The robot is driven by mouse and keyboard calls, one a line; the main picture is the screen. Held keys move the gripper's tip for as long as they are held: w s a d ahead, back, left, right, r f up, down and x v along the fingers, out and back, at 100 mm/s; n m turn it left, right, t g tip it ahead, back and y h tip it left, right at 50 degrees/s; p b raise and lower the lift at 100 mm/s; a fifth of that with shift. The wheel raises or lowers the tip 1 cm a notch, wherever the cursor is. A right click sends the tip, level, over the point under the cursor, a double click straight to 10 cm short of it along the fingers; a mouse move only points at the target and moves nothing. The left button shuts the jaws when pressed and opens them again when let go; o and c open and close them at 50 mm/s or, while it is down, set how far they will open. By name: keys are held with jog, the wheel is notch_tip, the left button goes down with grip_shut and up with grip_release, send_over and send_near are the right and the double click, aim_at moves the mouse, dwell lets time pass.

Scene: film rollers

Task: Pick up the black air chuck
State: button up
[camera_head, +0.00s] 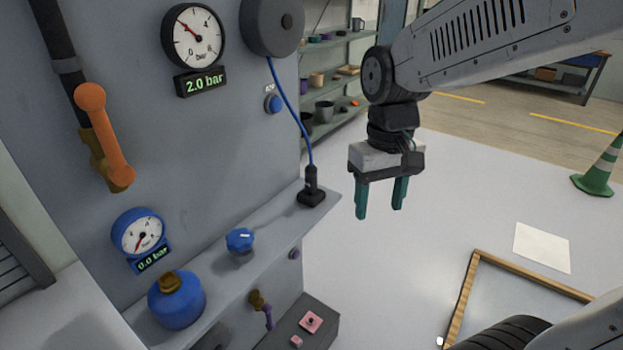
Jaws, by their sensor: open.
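The black air chuck (312,188) stands upright in a dark holder at the right end of the grey ledge. A blue hose (291,108) runs from its top up to a round dark grey reel on the panel. My gripper (381,212) hangs in the air to the right of the chuck, apart from it. Its two teal fingers point down and are open, with nothing between them.
The grey panel carries gauges (193,38) and an orange-handled valve (104,135). A blue knob (240,240) and blue cylinder (177,299) are on or by the ledge (275,226). Shelves stand behind. A wooden-framed area (466,289) lies at lower right; a green cone (598,170) stands far right.

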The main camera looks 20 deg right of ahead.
aim_at(311, 169)
jog(key=w+f+t, duration=0.1)
jog(key=w+f, duration=0.1)
jog(key=w, duration=0.7)
jog(key=w+a+f+n+t, duration=0.1)
jog(key=w+f, duration=0.1)
jog(key=w, duration=0.7)
jog(key=w+f+n+t, duration=0.1)
jog(key=w+f, duration=0.2)
jog(key=w, duration=0.6)
jog(key=shift+w+a+f+t+y, duration=0.1)
jog(key=shift+w+a+t+y, duration=0.1)
jog(key=shift+w+t+y, duration=0.15)
jog(key=x, duration=0.7)
jog(key=shift+w+a+f, duration=0.25)
jog(key=shift+w+a, duration=0.05)
jog(key=shift+w, duration=0.05)
jog(key=shift+c, duration=0.4)
jog(key=c, duration=1.1)
jog(key=shift+r, duration=0.1)
